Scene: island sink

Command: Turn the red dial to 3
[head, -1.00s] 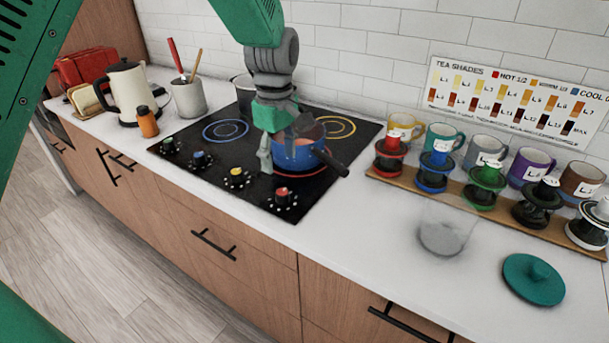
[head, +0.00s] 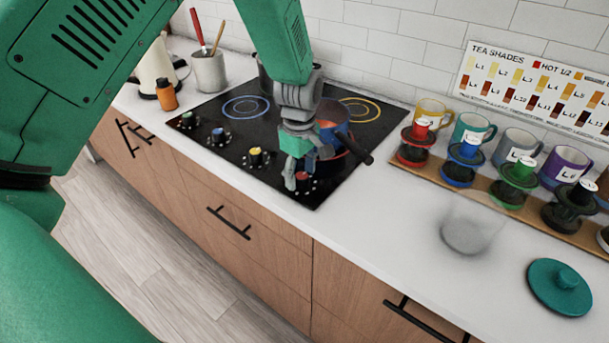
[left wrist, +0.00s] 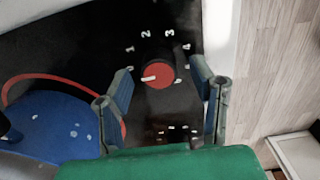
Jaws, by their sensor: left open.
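The red dial (head: 303,181) is on the front right corner of the black cooktop (head: 240,165). In the left wrist view the red dial (left wrist: 160,73) has a white mark toward the left of its face. The printed numbers 1, 2, 3 and 4 run around it, with 3 at the upper right. My left gripper (head: 297,178) is over the dial, partly hiding it in the head view. In the left wrist view my left gripper (left wrist: 163,90) is open, one finger on each side of the dial. I cannot tell whether they touch it. My right gripper is out of view.
A blue pot (left wrist: 50,122) stands close beside the left finger; its dark handle (head: 358,152) points right. Yellow (head: 256,156), blue (head: 219,136) and green (head: 187,121) dials line the cooktop's front edge. A glass (head: 468,232) and teal lid (head: 560,287) are on the counter.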

